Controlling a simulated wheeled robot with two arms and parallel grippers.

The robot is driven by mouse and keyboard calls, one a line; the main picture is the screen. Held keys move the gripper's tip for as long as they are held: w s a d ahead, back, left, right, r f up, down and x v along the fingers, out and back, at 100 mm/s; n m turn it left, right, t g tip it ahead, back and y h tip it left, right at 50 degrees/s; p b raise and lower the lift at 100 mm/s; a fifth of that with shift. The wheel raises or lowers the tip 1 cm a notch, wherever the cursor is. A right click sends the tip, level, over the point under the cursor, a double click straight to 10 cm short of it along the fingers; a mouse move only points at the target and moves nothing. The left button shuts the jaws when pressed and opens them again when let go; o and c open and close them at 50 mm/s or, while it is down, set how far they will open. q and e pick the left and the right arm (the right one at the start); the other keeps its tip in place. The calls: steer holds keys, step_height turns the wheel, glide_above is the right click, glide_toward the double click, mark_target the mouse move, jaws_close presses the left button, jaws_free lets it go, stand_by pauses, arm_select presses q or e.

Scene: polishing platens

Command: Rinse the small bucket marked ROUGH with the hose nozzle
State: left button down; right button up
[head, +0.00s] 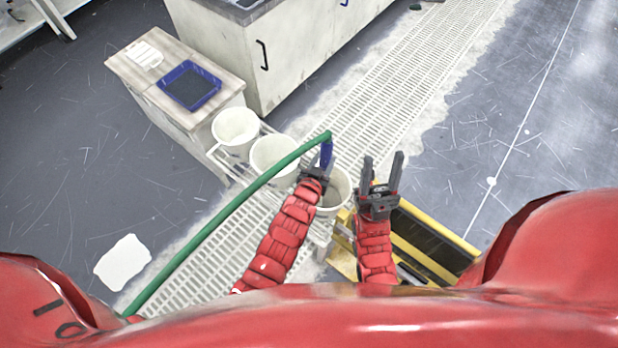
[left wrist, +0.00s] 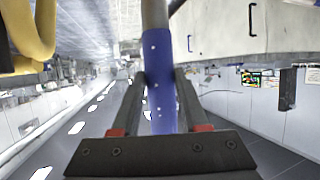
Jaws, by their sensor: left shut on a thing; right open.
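My left gripper (head: 317,166) is shut on the blue hose nozzle (head: 327,153), above the nearest white bucket (head: 337,190). The nozzle (left wrist: 160,75) also shows between the fingers in the left wrist view. A green hose (head: 215,222) arcs from the nozzle down to the lower left. The middle bucket (head: 268,153) and the far bucket (head: 235,124) stand in a row with the nearest one. No ROUGH marking is readable on any of them. My left arm partly hides the nearest bucket. No water is visible. My right gripper (head: 382,168) is open and empty, right of the nearest bucket.
The buckets stand on a white slatted rack (head: 218,160) by a floor grating (head: 385,85). A bench with a blue tray (head: 190,86) stands at the upper left, near a cabinet (head: 290,60). A yellow-framed step (head: 425,240) is at the right. The floor further right is clear.

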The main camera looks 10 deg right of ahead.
arm_select(q)
steer(key=shift+w+d, duration=0.7)
steer(key=shift+w, duration=0.05)
steer(key=shift+s+a+f+b, duration=0.15)
steer(key=shift+f+b, duration=0.15)
steer(key=shift+b, duration=0.8)
steer(key=shift+r+b, duration=0.1)
steer(key=shift+b, duration=0.2)
steer(key=shift+r, duration=0.3)
stand_by(1.0)
steer(key=s+a+p, duration=0.3)
steer(key=s+a, duration=1.1)
steer(key=s, duration=0.1)
steer(key=shift+a, duration=0.4)
steer(key=shift+w, duration=0.1)
